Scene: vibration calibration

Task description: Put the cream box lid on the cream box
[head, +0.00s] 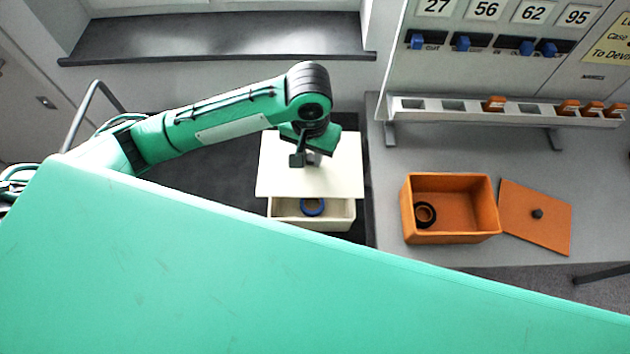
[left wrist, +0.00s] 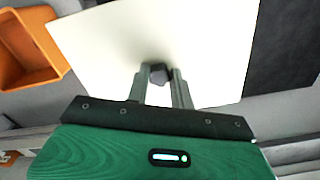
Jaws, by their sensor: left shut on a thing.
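The cream box lid (head: 283,165) is a flat cream plate with a dark knob (left wrist: 159,74). My left gripper (head: 306,160) is shut on the lid's knob; in the left wrist view its fingers (left wrist: 158,80) stand on either side of it. The lid covers the back part of the cream box (head: 340,215). The front of the box shows open, with a blue ring (head: 312,206) inside. I cannot tell whether the lid touches the box rim or hangs above it. My right gripper is not in view.
An open orange box (head: 455,190) with a dark ring (head: 425,214) inside stands to the right on the grey table. An orange lid (head: 550,220) lies beside it. A rack (head: 450,106) with orange pieces and a panel with blue switches (head: 463,44) stand behind.

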